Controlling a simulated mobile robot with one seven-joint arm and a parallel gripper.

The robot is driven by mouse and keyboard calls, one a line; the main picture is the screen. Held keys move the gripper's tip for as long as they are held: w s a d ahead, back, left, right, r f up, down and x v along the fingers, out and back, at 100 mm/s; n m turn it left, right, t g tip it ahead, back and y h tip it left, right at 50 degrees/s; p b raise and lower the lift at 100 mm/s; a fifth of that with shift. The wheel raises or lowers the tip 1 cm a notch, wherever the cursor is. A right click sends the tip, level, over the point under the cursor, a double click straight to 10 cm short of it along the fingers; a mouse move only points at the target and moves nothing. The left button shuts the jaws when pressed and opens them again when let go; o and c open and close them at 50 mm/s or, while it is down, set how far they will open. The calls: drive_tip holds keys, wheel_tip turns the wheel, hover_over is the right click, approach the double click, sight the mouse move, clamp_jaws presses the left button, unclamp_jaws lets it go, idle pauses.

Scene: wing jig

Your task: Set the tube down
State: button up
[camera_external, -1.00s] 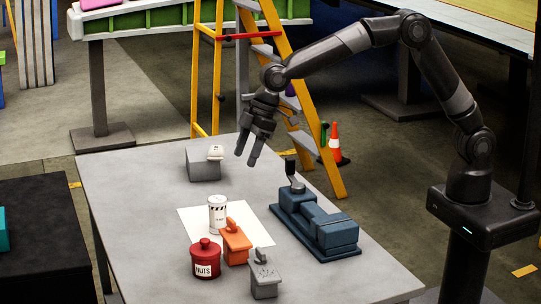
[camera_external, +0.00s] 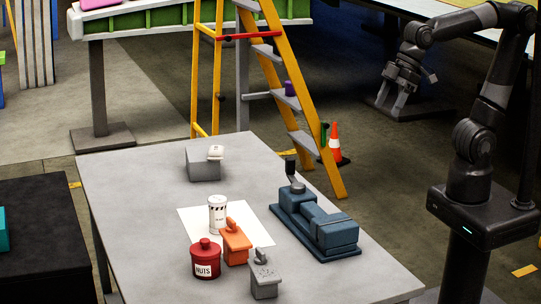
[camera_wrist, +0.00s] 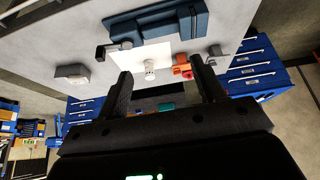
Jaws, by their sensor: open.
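A white, tube-like can (camera_external: 217,215) with dark markings stands upright on a white sheet (camera_external: 246,211) on the grey table (camera_external: 130,185). It also shows in the wrist view (camera_wrist: 150,68), seen between the fingers but well beyond them. It is the only object on the table that looks like a tube; I cannot tell for sure that it is the one named. My gripper (camera_external: 391,104) is open and empty, off to the right of the table and clear of everything on it. In the wrist view, the two fingers (camera_wrist: 161,72) stand wide apart with nothing between them.
A red NUTS jar (camera_external: 205,260), an orange block with a handle (camera_external: 235,243) and a grey block (camera_external: 264,278) stand near the can. A blue machine (camera_external: 318,223) lies on the table's right. A grey box (camera_external: 203,165) is at the back. A yellow ladder (camera_external: 312,120) stands behind.

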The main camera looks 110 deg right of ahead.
drive_tip(key=s+f, duration=0.3)
drive_tip(key=s, duration=0.5)
drive_tip(key=shift+s+a+f, duration=0.2)
drive_tip(key=shift+s+a, duration=0.15)
drive_tip(key=shift+a, duration=0.05)
idle(0.6)
